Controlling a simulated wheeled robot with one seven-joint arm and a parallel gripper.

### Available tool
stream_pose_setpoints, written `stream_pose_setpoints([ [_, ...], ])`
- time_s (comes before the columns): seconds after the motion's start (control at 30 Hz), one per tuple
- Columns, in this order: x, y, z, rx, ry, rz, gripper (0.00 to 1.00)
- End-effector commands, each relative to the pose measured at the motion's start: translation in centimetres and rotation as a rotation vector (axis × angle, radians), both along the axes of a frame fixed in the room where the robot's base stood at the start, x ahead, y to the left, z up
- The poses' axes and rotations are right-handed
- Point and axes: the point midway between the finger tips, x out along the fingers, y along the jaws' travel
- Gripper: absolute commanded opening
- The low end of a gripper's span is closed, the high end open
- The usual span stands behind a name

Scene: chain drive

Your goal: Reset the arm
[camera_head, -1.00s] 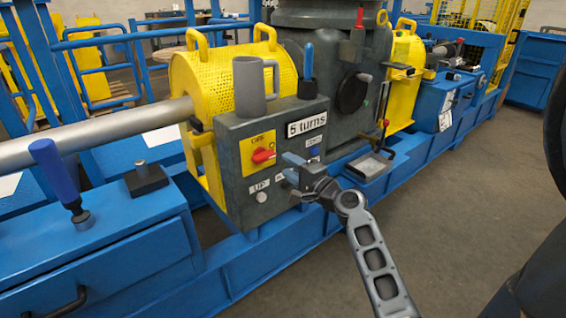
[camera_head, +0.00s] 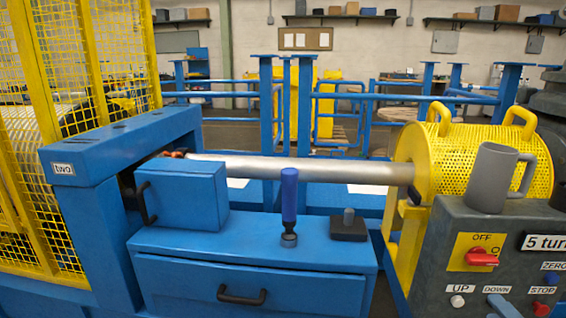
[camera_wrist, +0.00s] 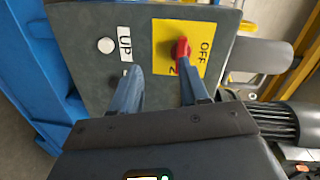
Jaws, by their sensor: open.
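My gripper (camera_wrist: 157,75) is open and empty in the wrist view, its two blue-grey fingers apart in front of the grey control box (camera_wrist: 75,28). The right finger appears just below the red switch (camera_wrist: 181,48) on the yellow OFF plate (camera_wrist: 205,35); I cannot tell whether it touches. The left finger is beside the UP label, near the white UP button (camera_wrist: 105,45), and covers part of the panel.
A grey mug (camera_head: 488,178) stands on the control box. A yellow perforated guard (camera_head: 440,160) and a metal shaft (camera_head: 290,168) lie behind and left. A blue cabinet (camera_head: 180,245) carries an upright blue-handled tool (camera_head: 289,200). A yellow mesh fence (camera_head: 110,60) stands at left.

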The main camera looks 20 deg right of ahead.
Motion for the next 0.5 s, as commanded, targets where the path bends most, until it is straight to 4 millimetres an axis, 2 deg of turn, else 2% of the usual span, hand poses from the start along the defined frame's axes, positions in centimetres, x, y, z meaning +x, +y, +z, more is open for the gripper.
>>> stream_pose_setpoints([
  [0.03,-0.7,2.8,-0.1,-0.045,0.071,0.029,0.45],
  [0.13,-2.1,7.2,-0.5,-0.161,0.192,0.081,0.45],
  [0.27,-4.4,12.8,0.0,-0.326,0.323,0.164,0.45],
  [0.37,-6.4,16.7,1.1,-0.458,0.4,0.236,0.45],
  [0.5,-9.6,21.9,3.7,-0.655,0.479,0.346,0.45],
])
